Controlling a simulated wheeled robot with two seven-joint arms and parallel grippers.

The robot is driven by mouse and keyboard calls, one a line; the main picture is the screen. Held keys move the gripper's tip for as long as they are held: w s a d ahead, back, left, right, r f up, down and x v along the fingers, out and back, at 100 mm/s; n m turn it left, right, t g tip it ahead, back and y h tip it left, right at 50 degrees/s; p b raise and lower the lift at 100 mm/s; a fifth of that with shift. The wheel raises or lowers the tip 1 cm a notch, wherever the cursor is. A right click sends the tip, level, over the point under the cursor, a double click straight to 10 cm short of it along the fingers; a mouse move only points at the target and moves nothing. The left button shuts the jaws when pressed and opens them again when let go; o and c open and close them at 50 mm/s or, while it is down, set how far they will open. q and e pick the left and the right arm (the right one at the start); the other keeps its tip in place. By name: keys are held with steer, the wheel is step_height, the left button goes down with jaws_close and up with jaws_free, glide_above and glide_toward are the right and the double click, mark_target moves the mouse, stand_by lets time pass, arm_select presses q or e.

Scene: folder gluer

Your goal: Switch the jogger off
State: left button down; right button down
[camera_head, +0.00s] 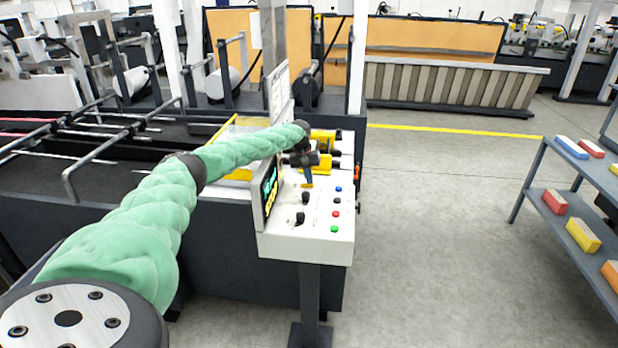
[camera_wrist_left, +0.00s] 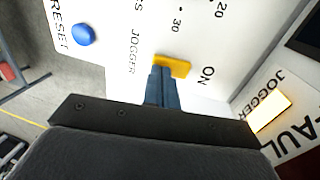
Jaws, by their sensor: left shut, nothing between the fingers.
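The jogger switch is a yellow lever (camera_wrist_left: 173,66) on the white control panel (camera_head: 285,243), between the printed words JOGGER and ON in the left wrist view. In the head view its yellow part (camera_head: 307,186) shows just below my fingers. My left gripper (camera_wrist_left: 163,72) is shut and empty, with its blue-grey fingertips right at the lever and covering part of it. I cannot tell whether they touch it. A lit yellow JOGGER field (camera_wrist_left: 270,112) shows at the right of the wrist view. My right gripper is not in view.
A blue RESET button (camera_wrist_left: 84,36) sits beside the switch. Black knobs (camera_head: 300,218), a red button (camera_head: 336,213) and a green button (camera_head: 334,229) are nearer on the panel. An upright screen (camera_head: 270,188) borders its left side. A shelf with coloured boxes (camera_head: 583,236) stands right, beyond clear floor.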

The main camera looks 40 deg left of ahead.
arm_select(q)
steer(key=shift+w+f+b, duration=0.25)
steer(key=shift+w+b, duration=0.05)
steer(key=shift+s+r, duration=0.35)
steer(key=shift+a, duration=0.2)
steer(key=shift+s+a+p, duration=0.1)
steer(key=shift+a+p, duration=0.1)
steer(key=shift+p, duration=0.1)
steer(key=shift+s+a, duration=0.15)
steer(key=shift+a, duration=0.15)
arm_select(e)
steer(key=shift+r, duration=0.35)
